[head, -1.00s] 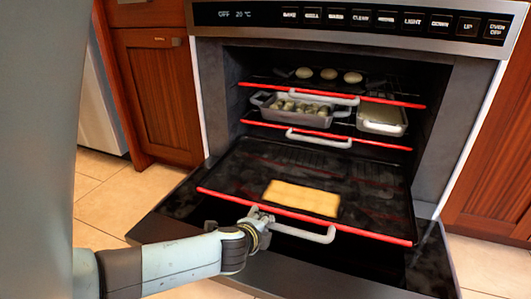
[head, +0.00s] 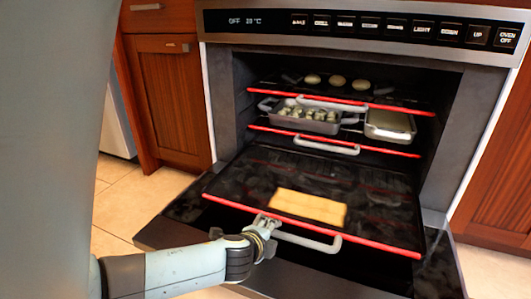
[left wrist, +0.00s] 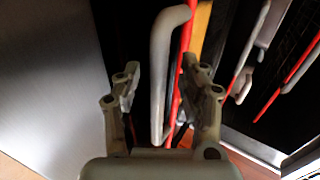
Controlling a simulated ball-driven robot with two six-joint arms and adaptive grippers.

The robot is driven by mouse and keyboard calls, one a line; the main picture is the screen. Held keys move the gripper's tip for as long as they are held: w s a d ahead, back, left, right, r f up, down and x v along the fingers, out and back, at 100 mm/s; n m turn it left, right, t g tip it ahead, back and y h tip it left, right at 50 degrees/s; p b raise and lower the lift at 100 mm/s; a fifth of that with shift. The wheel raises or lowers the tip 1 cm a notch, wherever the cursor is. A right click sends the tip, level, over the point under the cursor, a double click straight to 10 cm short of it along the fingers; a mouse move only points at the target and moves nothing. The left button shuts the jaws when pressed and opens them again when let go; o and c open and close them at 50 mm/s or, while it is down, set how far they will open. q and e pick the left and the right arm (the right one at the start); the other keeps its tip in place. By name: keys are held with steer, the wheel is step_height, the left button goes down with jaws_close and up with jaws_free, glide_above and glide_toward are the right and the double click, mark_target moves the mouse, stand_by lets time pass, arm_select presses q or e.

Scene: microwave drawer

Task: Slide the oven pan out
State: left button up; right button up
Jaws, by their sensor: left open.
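The oven pan (head: 250,178) is a wide dark pan with a red front edge, the lowest of the oven's levels. It stands out over the lowered door. A flat yellow food slab (head: 308,207) lies on it near the front. Its grey handle (head: 312,242) runs along the front; the handle also shows upright in the left wrist view (left wrist: 158,75). My left gripper (head: 266,224) is at the handle's left end. In the left wrist view its fingers (left wrist: 167,85) are apart, with the handle between them. Whether they touch it is unclear. My right gripper is out of view.
Two more red-edged racks with handles sit inside the oven. The middle one (head: 285,132) carries a grey tray (head: 320,127) and a lidded tin (head: 390,124). The top one holds round items. The dark open door (head: 165,235) spreads below; cabinets flank the oven.

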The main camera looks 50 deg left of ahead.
arm_select(q)
steer(key=v, duration=1.2)
steer(key=shift+w, duration=0.1)
